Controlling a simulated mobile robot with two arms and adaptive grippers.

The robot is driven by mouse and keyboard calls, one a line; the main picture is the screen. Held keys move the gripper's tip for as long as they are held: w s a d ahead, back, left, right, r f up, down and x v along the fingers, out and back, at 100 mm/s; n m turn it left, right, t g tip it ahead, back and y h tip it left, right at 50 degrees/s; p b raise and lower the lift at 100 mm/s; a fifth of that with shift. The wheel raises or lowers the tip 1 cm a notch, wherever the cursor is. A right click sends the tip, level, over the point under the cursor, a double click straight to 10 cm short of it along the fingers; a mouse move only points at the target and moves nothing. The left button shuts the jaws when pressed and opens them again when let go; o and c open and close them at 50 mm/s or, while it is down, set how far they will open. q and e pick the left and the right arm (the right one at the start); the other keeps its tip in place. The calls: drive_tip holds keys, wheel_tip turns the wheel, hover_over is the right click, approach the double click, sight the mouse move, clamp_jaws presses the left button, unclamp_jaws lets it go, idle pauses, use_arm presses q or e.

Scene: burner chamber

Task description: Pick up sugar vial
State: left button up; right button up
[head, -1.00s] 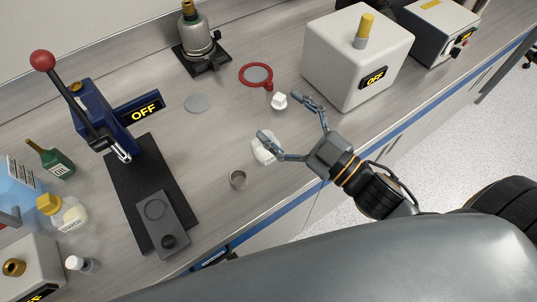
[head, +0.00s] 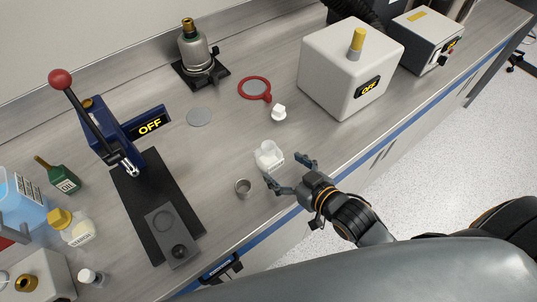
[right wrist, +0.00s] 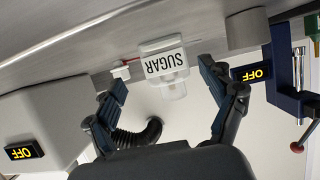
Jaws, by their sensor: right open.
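The sugar vial (head: 268,157) is a small clear-white bottle standing upright on the bench in the head view. Its SUGAR label shows in the right wrist view (right wrist: 163,62), where the picture is upside down. My right gripper (head: 288,172) is open and empty, on the bench-front side of the vial. Its two fingers point toward the vial, which appears between the fingertips in the right wrist view (right wrist: 163,78). No contact with the vial is visible. My left gripper is not in view.
A small metal cup (head: 243,187) stands left of the vial. Behind the vial are a white block-like piece (head: 279,113) and a red ring (head: 254,79). A white box marked OFF (head: 338,70) stands to the right. A blue press (head: 111,135) stands left.

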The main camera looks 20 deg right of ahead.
sight(276, 166)
drive_tip(key=shift+s+a+f+p+x, duration=0.1)
drive_tip(key=shift+p+x, duration=0.15)
drive_tip(key=shift+x, duration=0.6)
drive_tip(key=shift+s+a+f+p+x, duration=0.1)
drive_tip(key=shift+p+x, duration=0.1)
drive_tip(key=shift+x, duration=0.7)
drive_tip(key=shift+s+a+f+p+x, duration=0.1)
drive_tip(key=shift+p+x, duration=0.15)
drive_tip(key=shift+x, duration=0.6)
drive_tip(key=c, duration=1.1)
